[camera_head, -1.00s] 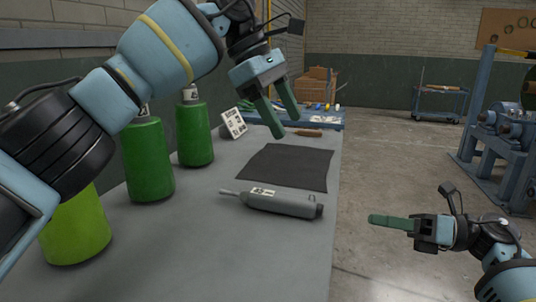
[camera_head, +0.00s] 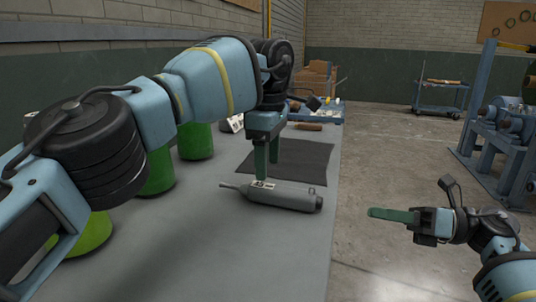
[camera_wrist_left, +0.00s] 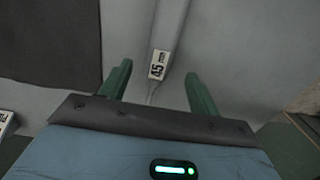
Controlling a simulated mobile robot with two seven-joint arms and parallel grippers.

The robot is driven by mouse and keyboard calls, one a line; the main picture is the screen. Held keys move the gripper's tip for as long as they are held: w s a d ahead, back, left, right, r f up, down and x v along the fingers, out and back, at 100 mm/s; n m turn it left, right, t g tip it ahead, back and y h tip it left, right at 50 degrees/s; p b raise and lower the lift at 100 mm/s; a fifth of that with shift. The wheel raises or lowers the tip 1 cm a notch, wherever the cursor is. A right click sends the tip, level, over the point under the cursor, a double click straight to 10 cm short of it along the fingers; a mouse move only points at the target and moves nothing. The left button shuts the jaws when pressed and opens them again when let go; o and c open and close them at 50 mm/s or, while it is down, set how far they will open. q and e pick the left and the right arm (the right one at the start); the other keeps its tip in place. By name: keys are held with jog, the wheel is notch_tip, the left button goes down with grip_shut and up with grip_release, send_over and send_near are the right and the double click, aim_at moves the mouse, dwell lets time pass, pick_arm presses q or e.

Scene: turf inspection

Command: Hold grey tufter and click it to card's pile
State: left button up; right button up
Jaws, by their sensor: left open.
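The grey tufter (camera_head: 290,198) lies on the grey bench, its thin tip to the left and a white label near that end. In the left wrist view the tufter (camera_wrist_left: 171,22) shows with its label between my fingers. My left gripper (camera_head: 266,170) is open, pointing down just above the label end, with a finger to each side in the wrist view. Contact cannot be told. A white card with dark marks (camera_head: 231,124) leans at the back left of the bench, partly hidden by my left arm. My right gripper (camera_head: 392,214) is off the bench's right side; its opening cannot be told.
A dark mat (camera_head: 312,157) lies behind the tufter. A blue tray (camera_head: 325,115) with small items is at the far end. The front right of the bench is clear.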

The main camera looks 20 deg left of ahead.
aim_at(268, 186)
pick_arm(q)
jog(key=shift+f, duration=3.5)
